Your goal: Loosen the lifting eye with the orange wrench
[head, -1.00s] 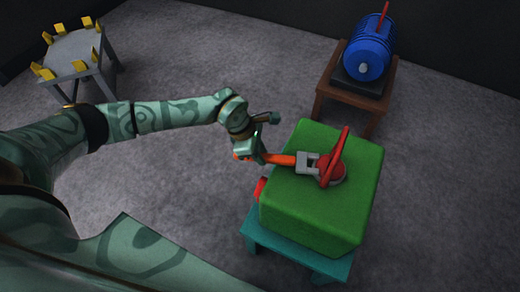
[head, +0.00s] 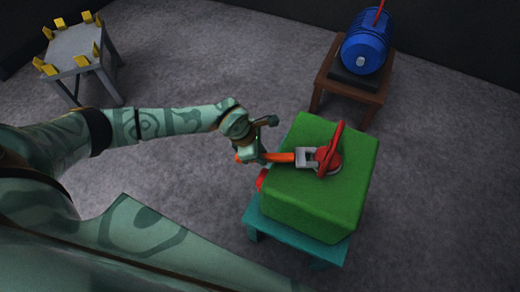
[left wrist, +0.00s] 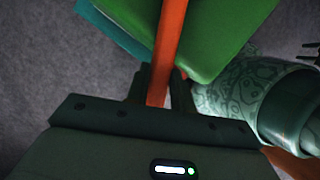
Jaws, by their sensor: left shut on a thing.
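The green casting (head: 322,205) is a block on a low teal stand (head: 292,247). On its top stands the red lifting eye (head: 331,158), a ring on a round base. The orange wrench (head: 281,157) lies level over the casting's top, its grey jaw (head: 307,157) at the base of the eye. My left gripper (head: 251,152) is shut on the wrench's handle, left of the casting. In the left wrist view the orange handle (left wrist: 170,50) runs up from between the dark fingers (left wrist: 160,88). My right gripper is not in view.
A blue motor-like casting (head: 365,50) with a red part on top sits on a brown table (head: 345,98) at the back right. A grey stool (head: 73,45) with several yellow blocks stands at the back left. The floor between is clear.

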